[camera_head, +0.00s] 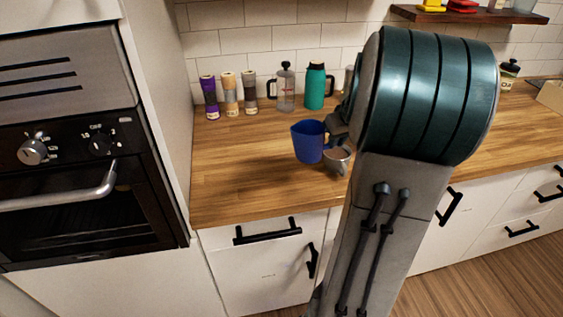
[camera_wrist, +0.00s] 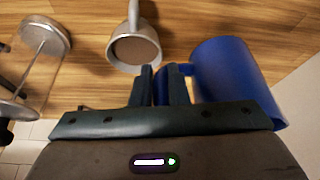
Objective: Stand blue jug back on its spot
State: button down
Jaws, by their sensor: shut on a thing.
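The blue jug (camera_head: 308,142) is upright over the wooden counter, left of my arm in the head view. In the wrist view the jug (camera_wrist: 235,70) is at the right, with its handle between the fingers of my gripper (camera_wrist: 163,75). My gripper is shut on that handle. In the head view my gripper (camera_head: 338,128) is dark and partly hidden behind my arm. I cannot tell whether the jug's base touches the counter.
A grey cup (camera_head: 338,160) with brown contents stands close beside the jug; it also shows in the wrist view (camera_wrist: 135,48). A glass press (camera_head: 286,92), a green flask (camera_head: 315,88) and several capped canisters (camera_head: 229,95) stand along the wall. Counter (camera_head: 240,165) at left is clear.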

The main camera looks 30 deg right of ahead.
jog(key=w+a+f, duration=0.2)
jog(key=w+a+f+p, duration=0.1)
jog(key=w+a+f, duration=0.1)
jog(key=w, duration=0.1)
jog(key=w+a+f, duration=0.2)
jog(key=w, duration=0.1)
jog(key=shift+a+f+p, duration=0.1)
jog(key=shift+a+p, duration=0.2)
jog(key=shift+a, duration=0.05)
jog(key=shift+f+p, duration=0.35)
jog(key=shift+f, duration=1.6)
jog(key=shift+f, duration=0.2)
jog(key=c, duration=1.4)
grip_release()
jog(key=shift+r, duration=0.1)
